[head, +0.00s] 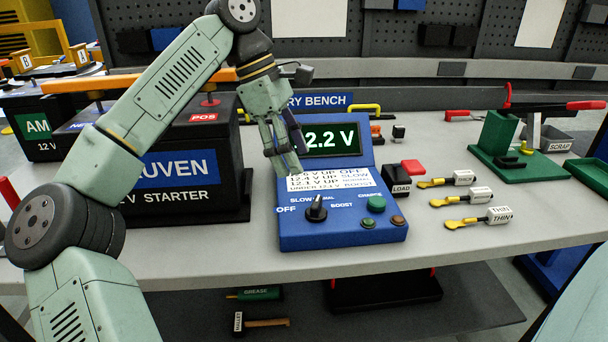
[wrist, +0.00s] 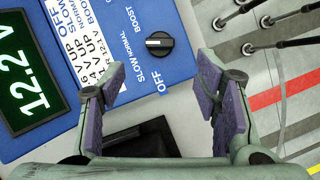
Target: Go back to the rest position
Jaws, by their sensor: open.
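My gripper (head: 283,150) hangs in front of the blue battery charger (head: 340,232), near the left edge of its display, with its jaws apart and nothing between them. In the wrist view my gripper's two fingers (wrist: 165,95) stand spread, with purple pads. The charger's display (head: 333,138) reads 12.2 V in the wrist view (wrist: 28,75). Its black selector knob (head: 317,208) also shows in the wrist view (wrist: 159,43), apart from the fingers. My arm hides part of the large black starter battery (head: 215,165).
Right of the charger are a black LOAD block (head: 400,188), several yellow-ended tagged leads (head: 462,200) and a green stand (head: 510,165). A smaller black battery (head: 35,140) stands at the far left. The bench front (head: 470,255) is mostly clear.

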